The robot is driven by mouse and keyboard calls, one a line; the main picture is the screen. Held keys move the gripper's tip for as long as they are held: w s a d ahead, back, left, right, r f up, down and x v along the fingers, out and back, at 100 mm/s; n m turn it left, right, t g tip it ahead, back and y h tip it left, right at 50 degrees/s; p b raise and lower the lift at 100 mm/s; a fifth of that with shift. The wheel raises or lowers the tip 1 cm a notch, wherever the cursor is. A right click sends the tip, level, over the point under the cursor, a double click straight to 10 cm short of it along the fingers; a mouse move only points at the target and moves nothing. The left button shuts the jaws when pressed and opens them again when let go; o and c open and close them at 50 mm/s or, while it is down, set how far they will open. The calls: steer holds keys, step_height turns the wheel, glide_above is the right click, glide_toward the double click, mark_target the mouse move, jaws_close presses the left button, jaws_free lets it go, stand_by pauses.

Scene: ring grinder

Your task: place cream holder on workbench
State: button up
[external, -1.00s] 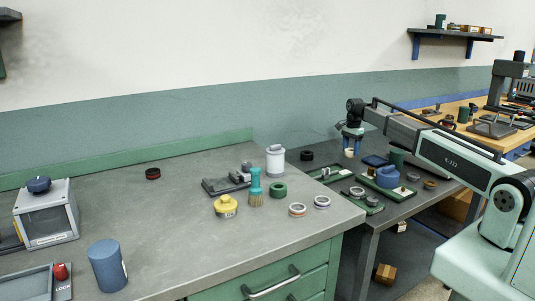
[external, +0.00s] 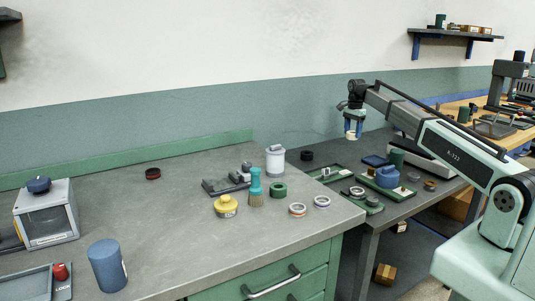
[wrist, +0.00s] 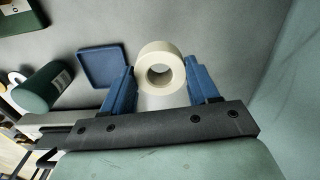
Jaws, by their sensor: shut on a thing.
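My gripper (external: 353,128) is shut on the cream holder (wrist: 160,68), a short cream ring with a round hole. In the wrist view the ring sits between the two blue fingers. In the external view the cream holder (external: 351,135) shows small below the fingertips, held in the air above the darker table at the right. The workbench (external: 180,225) is the grey top with green drawers at the left, apart from my gripper.
On the workbench stand a white canister (external: 275,162), a teal brush (external: 256,188), a green ring (external: 278,190), a yellow pot (external: 226,206) and two small rings near the right edge. A blue cylinder (external: 107,266) stands front left. The bench's middle is clear.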

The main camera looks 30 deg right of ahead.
steer(key=shift+r, duration=0.65)
steer(key=w+a+r, duration=0.1)
steer(key=a+r, duration=0.1)
steer(key=a, duration=1.7)
steer(key=w+a+r, duration=0.1)
steer(key=a+r, duration=0.2)
steer(key=a, duration=1.6)
steer(key=w+a+r, duration=0.2)
steer(key=a+r, duration=0.1)
steer(key=a, duration=1.7)
steer(key=shift+r, duration=0.15)
steer(key=shift+f, duration=5.05)
